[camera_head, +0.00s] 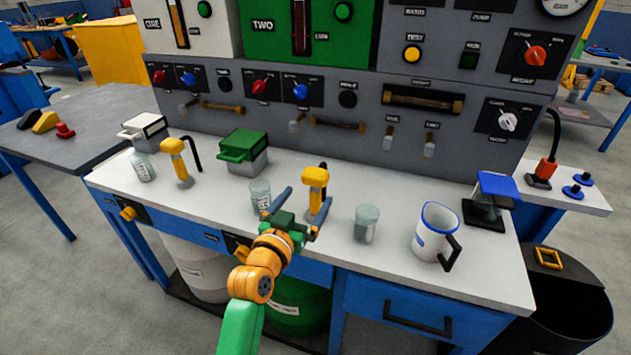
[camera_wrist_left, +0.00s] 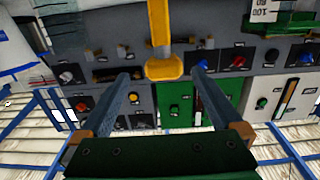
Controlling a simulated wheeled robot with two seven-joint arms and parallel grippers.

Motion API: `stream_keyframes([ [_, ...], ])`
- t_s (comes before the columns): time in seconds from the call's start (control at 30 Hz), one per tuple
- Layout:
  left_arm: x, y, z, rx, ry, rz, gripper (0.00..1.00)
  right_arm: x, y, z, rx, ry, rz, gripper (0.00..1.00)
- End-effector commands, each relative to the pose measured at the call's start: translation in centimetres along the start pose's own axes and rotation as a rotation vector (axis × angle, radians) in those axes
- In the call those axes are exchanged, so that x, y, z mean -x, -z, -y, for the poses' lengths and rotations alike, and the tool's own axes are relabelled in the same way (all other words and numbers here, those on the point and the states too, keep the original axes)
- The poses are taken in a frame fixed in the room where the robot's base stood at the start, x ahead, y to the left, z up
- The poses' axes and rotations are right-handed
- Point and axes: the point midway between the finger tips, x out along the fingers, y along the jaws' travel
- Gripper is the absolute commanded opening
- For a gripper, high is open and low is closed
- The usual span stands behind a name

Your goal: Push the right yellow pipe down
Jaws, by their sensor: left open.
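In the left wrist view, which looks upside down, the yellow pipe (camera_wrist_left: 160,38) shows between the open fingers (camera_wrist_left: 161,76), with a gap on each side. I cannot tell whether anything touches it. The left yellow pipe (camera_head: 174,150) stands farther left. My right gripper is not in view.
A glass beaker (camera_head: 260,194) stands close left of my gripper. Another beaker (camera_head: 367,222) and a white jug (camera_head: 436,232) stand to the right. A green box (camera_head: 243,153) sits behind, before the control panel (camera_head: 360,110). Bare worktop (camera_head: 215,190) lies left of the beaker.

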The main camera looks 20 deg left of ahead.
Motion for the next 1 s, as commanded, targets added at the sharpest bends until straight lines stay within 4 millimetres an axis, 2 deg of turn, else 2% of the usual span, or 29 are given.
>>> stream_keyframes([
  [0.03, -0.6, 1.1, 0.2, 0.008, 0.012, -0.04, 1.0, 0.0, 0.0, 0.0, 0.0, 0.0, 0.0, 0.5],
  [0.1, -1.4, 1.7, 0.5, 0.011, 0.02, -0.064, 1.0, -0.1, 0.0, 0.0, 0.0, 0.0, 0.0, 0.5],
  [0.43, -6.5, 1.9, 0.6, 0.01, 0.02, -0.06, 1.0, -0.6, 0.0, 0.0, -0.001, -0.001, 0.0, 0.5],
  [0.6, -7.6, 2.0, 0.6, 0.009, 0.019, -0.06, 1.0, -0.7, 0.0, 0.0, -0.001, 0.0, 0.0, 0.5],
  [0.83, -7.7, 1.9, 0.6, 0.009, 0.019, -0.058, 1.0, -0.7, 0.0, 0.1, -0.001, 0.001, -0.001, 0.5],
  [0.87, -7.7, 1.9, 0.6, 0.009, 0.019, -0.058, 0.97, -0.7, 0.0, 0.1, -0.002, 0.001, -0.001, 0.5],
  [1.0, -7.7, 1.9, 0.6, 0.009, 0.019, -0.058, 0.59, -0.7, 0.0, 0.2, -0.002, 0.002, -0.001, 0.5],
])
